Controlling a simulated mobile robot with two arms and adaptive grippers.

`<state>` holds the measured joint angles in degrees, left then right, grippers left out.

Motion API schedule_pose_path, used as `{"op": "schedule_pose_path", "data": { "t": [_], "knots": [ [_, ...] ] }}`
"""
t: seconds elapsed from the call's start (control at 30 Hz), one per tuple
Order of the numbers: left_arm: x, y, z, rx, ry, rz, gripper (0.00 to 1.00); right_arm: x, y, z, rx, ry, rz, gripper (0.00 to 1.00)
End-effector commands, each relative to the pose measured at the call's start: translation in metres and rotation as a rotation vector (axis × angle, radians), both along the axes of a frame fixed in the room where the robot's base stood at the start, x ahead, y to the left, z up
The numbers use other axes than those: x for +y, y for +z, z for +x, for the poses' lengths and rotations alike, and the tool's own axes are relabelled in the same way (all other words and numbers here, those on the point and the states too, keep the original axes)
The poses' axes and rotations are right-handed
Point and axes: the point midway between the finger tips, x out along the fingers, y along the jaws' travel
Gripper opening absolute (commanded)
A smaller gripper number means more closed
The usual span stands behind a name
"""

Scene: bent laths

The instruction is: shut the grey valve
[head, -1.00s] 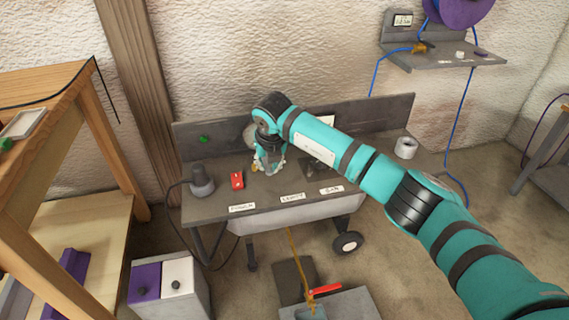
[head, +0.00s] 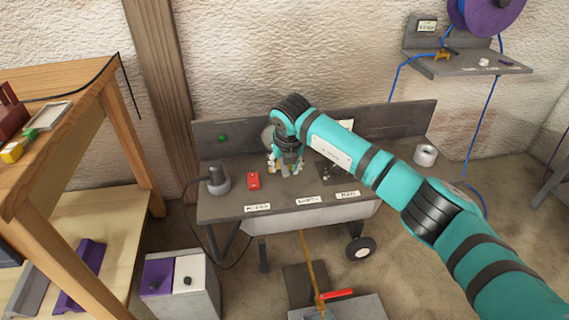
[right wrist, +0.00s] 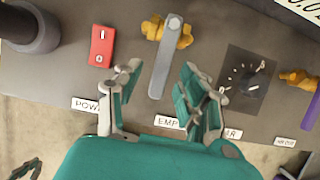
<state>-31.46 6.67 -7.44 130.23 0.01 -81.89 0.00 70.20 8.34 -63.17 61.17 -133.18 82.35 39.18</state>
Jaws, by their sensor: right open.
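The grey valve has a brass body (right wrist: 178,32) and a flat grey lever (right wrist: 162,75) that points toward the front edge of the bench in the right wrist view. My right gripper (right wrist: 160,82) is open, with one finger on each side of the lever and visible gaps between. In the head view my right gripper (head: 287,167) is over the bench top, right of the red switch, and it and the arm hide most of the valve. My left gripper is not in view.
The grey bench (head: 225,208) carries a red switch (right wrist: 102,46), a dark dial (right wrist: 252,82) and a dark cylinder (head: 219,181). Another brass valve with a purple lever (right wrist: 312,108) is at right. A red-handled valve (head: 336,294) is low in front. A wooden workbench (head: 75,105) stands left.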

Motion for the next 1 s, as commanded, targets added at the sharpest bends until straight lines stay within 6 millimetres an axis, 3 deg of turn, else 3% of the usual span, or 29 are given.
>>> {"op": "schedule_pose_path", "data": {
  "t": [0.17,0.6,1.0],
  "knots": [
    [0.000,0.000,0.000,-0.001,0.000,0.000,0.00,-0.001,0.018,-0.006,-0.003,0.001,0.001,0.40],
    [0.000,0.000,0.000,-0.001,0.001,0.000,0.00,-0.004,0.097,-0.039,-0.003,0.001,0.000,0.40],
    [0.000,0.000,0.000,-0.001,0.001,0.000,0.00,-0.005,0.111,-0.045,-0.001,0.000,0.000,0.40]
  ]
}}
